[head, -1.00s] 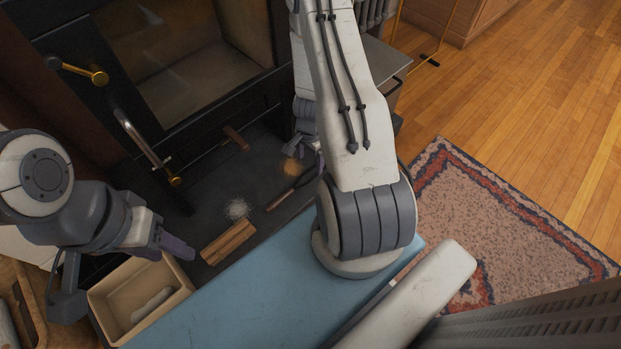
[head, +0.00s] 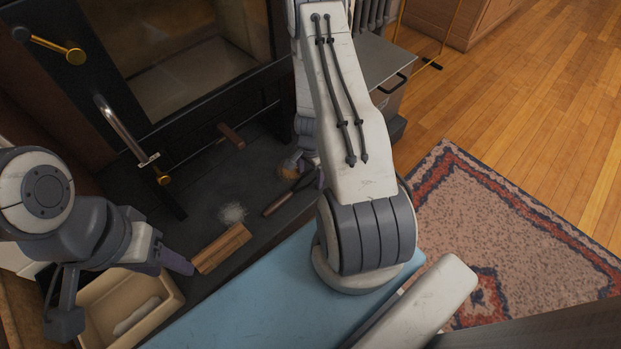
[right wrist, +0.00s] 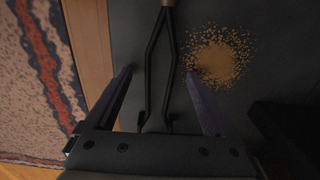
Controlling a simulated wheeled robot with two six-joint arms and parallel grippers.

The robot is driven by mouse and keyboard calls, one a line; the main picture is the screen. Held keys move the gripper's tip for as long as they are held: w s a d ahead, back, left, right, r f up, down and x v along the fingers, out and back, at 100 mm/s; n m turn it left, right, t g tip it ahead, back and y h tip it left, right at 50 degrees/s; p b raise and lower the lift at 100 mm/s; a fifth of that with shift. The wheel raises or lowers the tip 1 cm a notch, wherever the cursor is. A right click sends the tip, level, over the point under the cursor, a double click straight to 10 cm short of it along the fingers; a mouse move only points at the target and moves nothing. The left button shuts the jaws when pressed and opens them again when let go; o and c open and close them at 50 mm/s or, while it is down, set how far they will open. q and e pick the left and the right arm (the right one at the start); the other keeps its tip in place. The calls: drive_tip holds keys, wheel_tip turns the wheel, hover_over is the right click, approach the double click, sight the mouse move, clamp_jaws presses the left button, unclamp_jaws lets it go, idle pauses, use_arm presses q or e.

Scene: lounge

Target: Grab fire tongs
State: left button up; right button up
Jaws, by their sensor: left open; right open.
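The fire tongs (head: 282,202) lie on the dark hearth, with a brown handle and black arms. In the right wrist view the tongs' black arms (right wrist: 149,75) run between the two fingers of my right gripper (right wrist: 163,85), which is open. In the head view my right gripper (head: 312,175) is low over the hearth at the tongs' far end, partly hidden by my arm. I cannot tell whether the fingers touch the tongs. My left gripper (head: 176,262) is open and empty, above the hearth beside the beige bin.
A wood piece (head: 222,248) and grey ash (head: 233,213) lie on the hearth (head: 190,215). Brown crumbs (right wrist: 218,58) lie beside the tongs. The black stove (head: 185,130) stands behind. The beige bin (head: 95,312), blue cushion (head: 250,300) and metal box (head: 375,75) border it.

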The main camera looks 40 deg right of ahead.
clamp_jaws()
drive_tip(key=shift+r, duration=0.1)
